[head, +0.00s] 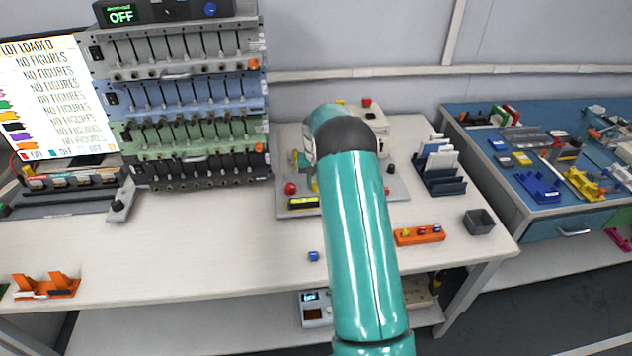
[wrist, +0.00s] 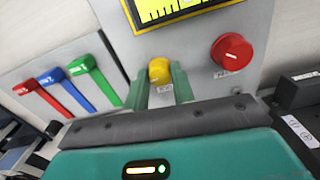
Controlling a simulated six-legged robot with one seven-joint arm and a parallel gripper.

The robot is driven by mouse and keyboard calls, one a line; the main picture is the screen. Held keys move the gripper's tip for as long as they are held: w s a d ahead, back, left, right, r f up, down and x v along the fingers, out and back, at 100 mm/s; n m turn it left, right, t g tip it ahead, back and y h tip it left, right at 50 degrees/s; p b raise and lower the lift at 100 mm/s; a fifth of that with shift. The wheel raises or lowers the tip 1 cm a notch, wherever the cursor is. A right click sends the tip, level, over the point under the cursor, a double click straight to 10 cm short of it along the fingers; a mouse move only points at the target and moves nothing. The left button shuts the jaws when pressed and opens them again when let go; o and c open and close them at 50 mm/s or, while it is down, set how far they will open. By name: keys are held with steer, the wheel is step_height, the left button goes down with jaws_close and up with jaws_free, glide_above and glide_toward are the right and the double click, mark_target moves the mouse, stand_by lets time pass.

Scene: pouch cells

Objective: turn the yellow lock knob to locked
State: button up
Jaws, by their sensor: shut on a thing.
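The yellow lock knob (wrist: 159,72) sits on a light grey panel in the wrist view. My gripper (wrist: 160,84) has its two teal fingers on either side of the knob and is shut on it. The knob's pointer mark cannot be made out, so I cannot tell its turn position. In the head view my teal arm reaches over the grey station (head: 283,203) on the bench. It hides the gripper and most of the station there.
Beside the knob are a red knob (wrist: 232,53) and red, blue and green levers (wrist: 82,66). A yellow display (wrist: 170,8) is above. In the head view an orange block (head: 419,236) and a small blue cube (head: 313,256) lie on the bench, whose front left is mostly clear.

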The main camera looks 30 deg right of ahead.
stand_by(0.4)
steer(key=o, duration=1)
step_height(320, 180, up, 14)
steer(key=shift+f, duration=0.15)
